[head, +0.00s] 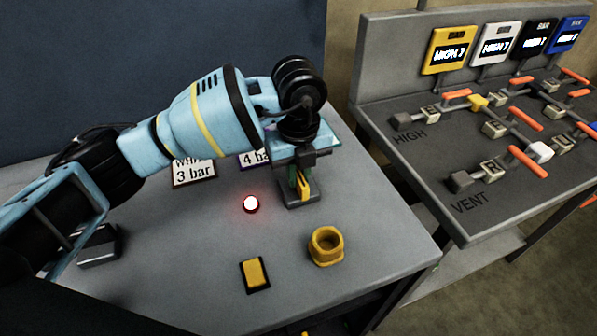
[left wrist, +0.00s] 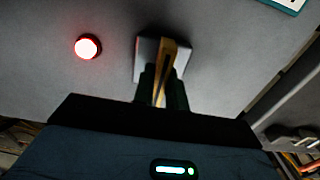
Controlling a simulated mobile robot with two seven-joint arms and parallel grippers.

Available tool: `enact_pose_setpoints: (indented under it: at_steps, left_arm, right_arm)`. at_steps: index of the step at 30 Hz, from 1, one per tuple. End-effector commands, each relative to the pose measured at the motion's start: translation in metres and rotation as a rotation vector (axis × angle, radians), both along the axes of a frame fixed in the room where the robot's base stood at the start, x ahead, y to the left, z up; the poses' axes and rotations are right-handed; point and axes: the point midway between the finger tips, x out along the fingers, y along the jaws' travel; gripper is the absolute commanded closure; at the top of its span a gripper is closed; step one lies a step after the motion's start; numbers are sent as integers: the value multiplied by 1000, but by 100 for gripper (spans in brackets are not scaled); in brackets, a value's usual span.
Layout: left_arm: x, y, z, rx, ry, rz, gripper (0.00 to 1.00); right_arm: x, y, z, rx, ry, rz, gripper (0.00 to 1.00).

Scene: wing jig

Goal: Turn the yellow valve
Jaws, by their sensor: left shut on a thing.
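My left gripper (head: 303,176) points down over the grey table and is shut on a yellow handle (head: 304,188), a thin piece standing upright on a grey block. The left wrist view shows the yellow handle (left wrist: 170,62) between the two dark fingers (left wrist: 163,85), with the grey block (left wrist: 146,48) beyond. The upper part of the handle is hidden by the gripper. On the panel bench at right, a small yellow fitting (head: 479,102) sits among orange levers, near the HIGH label. My right gripper is in neither view.
A lit red lamp (head: 251,204), a yellow rocker switch (head: 255,272) and a yellow ring (head: 326,247) are on the table. A "3 bar" card (head: 194,173) lies behind my arm. The panel bench (head: 415,160) carries several orange levers and HIGH displays. A gap separates the table and bench.

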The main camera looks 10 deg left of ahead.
Motion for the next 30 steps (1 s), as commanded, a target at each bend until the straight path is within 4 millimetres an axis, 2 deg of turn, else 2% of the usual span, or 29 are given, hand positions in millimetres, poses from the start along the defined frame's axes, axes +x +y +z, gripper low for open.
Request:
enact_pose_setpoints:
  at_steps: [11, 30]
  left_arm:
    - [0, 1, 2, 2, -2, -105, 100]
    - [1, 1, 3, 2, -3, -676, 100]
  right_arm:
    - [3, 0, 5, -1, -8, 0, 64]
    - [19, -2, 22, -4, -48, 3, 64]
